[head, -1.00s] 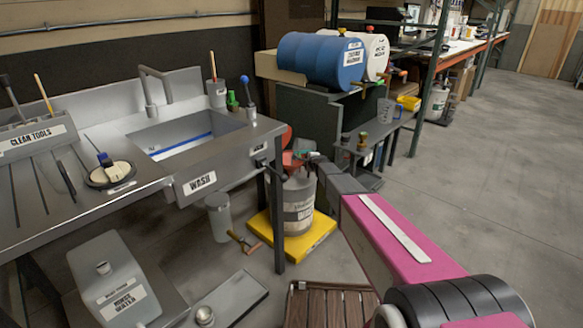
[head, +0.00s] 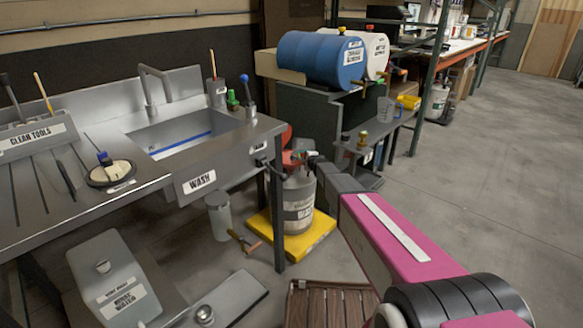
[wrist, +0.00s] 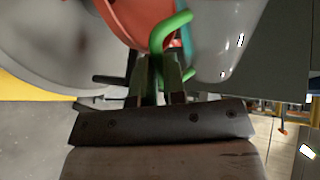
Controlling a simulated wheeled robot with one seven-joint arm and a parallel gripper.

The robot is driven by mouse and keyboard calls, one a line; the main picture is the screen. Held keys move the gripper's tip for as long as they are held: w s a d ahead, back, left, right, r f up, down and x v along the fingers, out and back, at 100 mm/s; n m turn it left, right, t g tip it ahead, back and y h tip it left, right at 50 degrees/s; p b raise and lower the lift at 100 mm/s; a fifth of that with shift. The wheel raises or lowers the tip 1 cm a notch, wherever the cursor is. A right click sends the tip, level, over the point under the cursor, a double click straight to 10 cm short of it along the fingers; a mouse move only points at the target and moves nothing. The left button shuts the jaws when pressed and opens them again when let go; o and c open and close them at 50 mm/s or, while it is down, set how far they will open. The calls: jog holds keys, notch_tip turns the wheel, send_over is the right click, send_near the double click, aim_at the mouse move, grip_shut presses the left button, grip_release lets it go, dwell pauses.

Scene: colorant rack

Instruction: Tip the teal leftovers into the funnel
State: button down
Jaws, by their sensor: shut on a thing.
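My gripper (wrist: 160,85) is shut on a green handle (wrist: 172,30) in the wrist view. The handle appears to belong to a smooth grey cup (wrist: 228,35) on its right; a thin teal strip (wrist: 187,48) shows between them. The cup's mouth and contents are not clearly visible. The red funnel (wrist: 135,15) is directly behind the handle, close to the cup; whether they touch I cannot tell. In the head view, the funnel (head: 293,158) sits on a grey waste can (head: 298,202), with my gripper (head: 313,158) just right of it.
The can stands on a yellow tray (head: 318,240). The wash sink (head: 190,140) and its leg (head: 277,220) are close on the left. A low grey shelf (head: 385,125) and blue drum (head: 318,62) stand behind right. Open floor (head: 480,160) lies to the right.

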jog(key=shift+r+n+p, duration=0.2)
jog(key=shift+n+p, duration=0.1)
jog(key=shift+p, duration=0.15)
dwell(0.7)
jog(key=shift+f, duration=0.1)
